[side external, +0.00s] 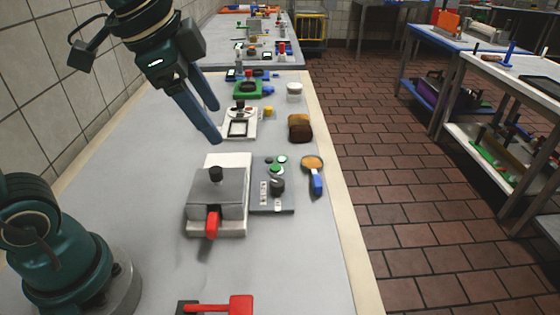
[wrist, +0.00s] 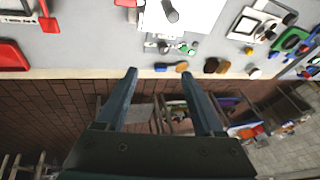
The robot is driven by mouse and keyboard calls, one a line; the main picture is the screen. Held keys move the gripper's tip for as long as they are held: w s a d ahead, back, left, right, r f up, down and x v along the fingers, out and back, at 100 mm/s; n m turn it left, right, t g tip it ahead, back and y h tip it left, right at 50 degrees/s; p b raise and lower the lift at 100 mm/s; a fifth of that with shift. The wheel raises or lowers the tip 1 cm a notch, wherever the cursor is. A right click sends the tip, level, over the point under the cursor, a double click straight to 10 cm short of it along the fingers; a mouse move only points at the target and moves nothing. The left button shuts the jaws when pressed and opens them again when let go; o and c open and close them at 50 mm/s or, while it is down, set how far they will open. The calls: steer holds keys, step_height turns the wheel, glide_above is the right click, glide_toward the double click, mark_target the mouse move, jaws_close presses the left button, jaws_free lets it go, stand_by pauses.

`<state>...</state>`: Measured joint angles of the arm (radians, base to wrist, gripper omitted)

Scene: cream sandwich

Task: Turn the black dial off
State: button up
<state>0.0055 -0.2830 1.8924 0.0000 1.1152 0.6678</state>
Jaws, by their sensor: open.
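The black dial (side external: 277,186) stands on the lower right part of a grey control panel (side external: 287,203), below round green buttons (side external: 275,169). The panel lies beside a white and grey press (side external: 198,204) with a black knob (side external: 216,173) on top and a red handle (side external: 212,225) in front. In the wrist view the panel shows small near the table edge (wrist: 172,47), and the dial's setting is too small to read. My gripper (side external: 216,124) is open and empty, raised above the table, apart from the dial. Its two fingers also show in the wrist view (wrist: 159,71).
A blue-handled spoon (side external: 316,183) lies right of the panel, near the table edge. Brown bread pieces (side external: 300,127), a white jar (side external: 294,92), a white device (side external: 229,134) and a green tray (side external: 238,89) lie farther back. A red-handled tool (side external: 240,306) lies in front.

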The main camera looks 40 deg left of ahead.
steer(key=w+f+m+g, duration=0.1)
steer(key=w+f+m, duration=0.15)
steer(key=w, duration=0.45)
steer(key=m+g, duration=0.3)
glide_above(277, 182)
steer(key=shift+n, duration=0.25)
steer(key=f, duration=0.8)
steer(key=shift+w+f, duration=0.2)
steer(key=shift+f, duration=0.1)
steer(key=shift+g, duration=0.4)
step_height(277, 182, down, 9)
steer(key=shift+s+r, duration=0.15)
steer(key=shift+r, duration=0.05)
jaws_close()
